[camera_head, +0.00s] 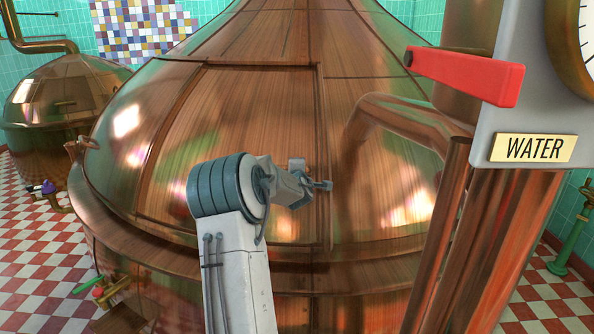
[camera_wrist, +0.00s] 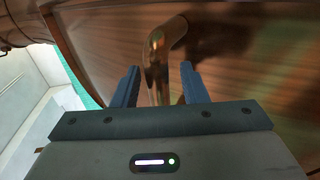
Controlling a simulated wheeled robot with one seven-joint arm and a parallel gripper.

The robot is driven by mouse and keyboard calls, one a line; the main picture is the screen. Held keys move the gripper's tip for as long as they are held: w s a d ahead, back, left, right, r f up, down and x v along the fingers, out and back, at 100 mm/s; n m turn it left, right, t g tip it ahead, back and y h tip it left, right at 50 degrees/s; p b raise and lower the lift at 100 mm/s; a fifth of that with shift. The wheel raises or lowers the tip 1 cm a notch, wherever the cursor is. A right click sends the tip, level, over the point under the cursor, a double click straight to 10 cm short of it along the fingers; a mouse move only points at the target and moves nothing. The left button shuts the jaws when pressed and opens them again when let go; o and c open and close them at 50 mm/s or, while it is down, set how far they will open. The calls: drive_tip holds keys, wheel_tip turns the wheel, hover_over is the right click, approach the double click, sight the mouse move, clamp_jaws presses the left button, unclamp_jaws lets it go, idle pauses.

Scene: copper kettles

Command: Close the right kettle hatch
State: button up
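The large copper kettle (camera_head: 375,190) fills the middle of the head view. Its hatch is a broad copper panel (camera_head: 260,120) with a raised strip along its right edge. It looks flush or nearly flush; I cannot tell whether a gap is left. My gripper (camera_head: 327,186) is in front of the panel's lower right edge. In the wrist view, a bent copper handle (camera_wrist: 156,62) stands out from the copper surface. My gripper (camera_wrist: 157,75) is open, its two dark fingers on either side of the handle. Contact with the handle is not clear. The head view hides the handle.
A red lever (camera_head: 465,76) and a grey panel with a WATER sign (camera_head: 534,148) stand at the right, near thick copper pipes (camera_head: 445,230). A smaller copper kettle (camera_head: 65,95) is at the far left. Red and white tiled floor (camera_head: 40,260) shows at the left.

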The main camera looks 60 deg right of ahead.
drive_tip(key=shift+a+r, duration=0.1)
drive_tip(key=shift+a, duration=0.05)
drive_tip(key=b+v, duration=0.3)
drive_tip(key=v, duration=1)
drive_tip(key=shift+s+a, duration=0.2)
drive_tip(key=shift+s, duration=0.1)
drive_tip(key=w+a+f+m+y+p, duration=0.1)
drive_tip(key=w+a+m+y, duration=0.15)
drive_tip(key=a, duration=0.85)
drive_tip(key=w+a+f+m+g+y+p, duration=0.15)
drive_tip(key=a+y, duration=0.25)
drive_tip(key=a, duration=0.7)
drive_tip(key=w+a+f+m+y, duration=0.1)
drive_tip(key=w+a+y, duration=0.25)
drive_tip(key=a, duration=0.75)
drive_tip(key=s+a+f+g+y, duration=0.1)
drive_tip(key=s+a+g, duration=0.1)
drive_tip(key=s+a, duration=0.4)
drive_tip(key=s+a+f+m+g+y+p, duration=0.1)
drive_tip(key=s+a+g+y, duration=0.1)
drive_tip(key=s+a, duration=0.5)
drive_tip(key=a, duration=0.6)
drive_tip(key=shift+s+a+m+y, duration=0.3)
drive_tip(key=shift+a, duration=0.1)
